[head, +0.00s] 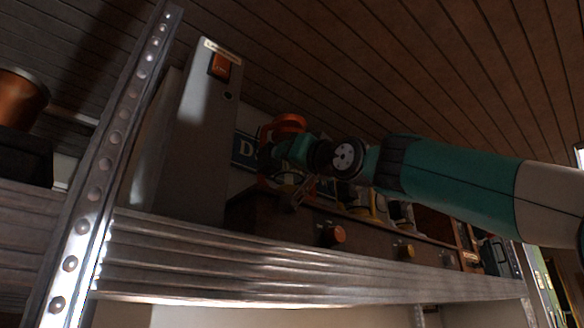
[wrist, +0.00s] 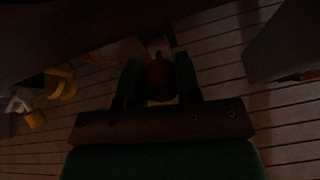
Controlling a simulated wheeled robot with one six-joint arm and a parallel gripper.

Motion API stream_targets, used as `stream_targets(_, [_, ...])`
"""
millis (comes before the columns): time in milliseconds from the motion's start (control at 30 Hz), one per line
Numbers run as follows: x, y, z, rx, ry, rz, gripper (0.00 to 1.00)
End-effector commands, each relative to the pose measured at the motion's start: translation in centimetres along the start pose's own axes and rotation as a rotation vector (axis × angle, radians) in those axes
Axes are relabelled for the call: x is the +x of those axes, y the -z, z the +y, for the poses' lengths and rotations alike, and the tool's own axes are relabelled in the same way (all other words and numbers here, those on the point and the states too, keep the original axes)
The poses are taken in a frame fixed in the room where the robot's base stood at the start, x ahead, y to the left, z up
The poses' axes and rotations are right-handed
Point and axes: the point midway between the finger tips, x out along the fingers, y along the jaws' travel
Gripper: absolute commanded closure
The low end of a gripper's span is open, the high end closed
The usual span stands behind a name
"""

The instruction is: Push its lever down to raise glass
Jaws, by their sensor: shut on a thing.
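In the dark wrist view a dull red rounded knob (wrist: 157,80), which looks like the lever's end, sits between the two fingers of my gripper (wrist: 158,90). A short metal piece stands just beyond it. In the head view my gripper (head: 280,158) reaches in from the right, above a long brown box (head: 290,215) on the shelf, and hides the knob. An orange rounded part (head: 286,122) shows just above the gripper. The gripper is shut on the knob. I cannot make out a glass or the lever's tilt.
A tall grey box (head: 205,140) with an orange switch stands left of the gripper. A metal post (head: 105,165) and shelf edge (head: 300,270) are in front.

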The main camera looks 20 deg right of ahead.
Motion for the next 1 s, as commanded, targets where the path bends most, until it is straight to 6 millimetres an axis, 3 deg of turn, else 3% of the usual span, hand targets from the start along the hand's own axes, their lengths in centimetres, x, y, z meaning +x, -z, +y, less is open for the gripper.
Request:
stream_targets(300, [0.1, -0.2, 0.0, 0.0, 0.001, 0.001, 0.92])
stream_targets(333, [0.1, -0.2, 0.0, 0.0, 0.001, 0.001, 0.64])
stream_targets(433, [0.1, -0.1, 0.0, 0.0, 0.001, 0.001, 0.43])
stream_targets(767, [-0.4, -0.2, 0.0, 0.0, 0.0, 0.003, 0.43])
stream_targets(867, [-1.6, -0.4, 0.1, 0.0, -0.001, 0.003, 0.43])
stream_targets(1000, [-4.7, -0.6, 0.2, -0.003, -0.001, 0.005, 0.43])
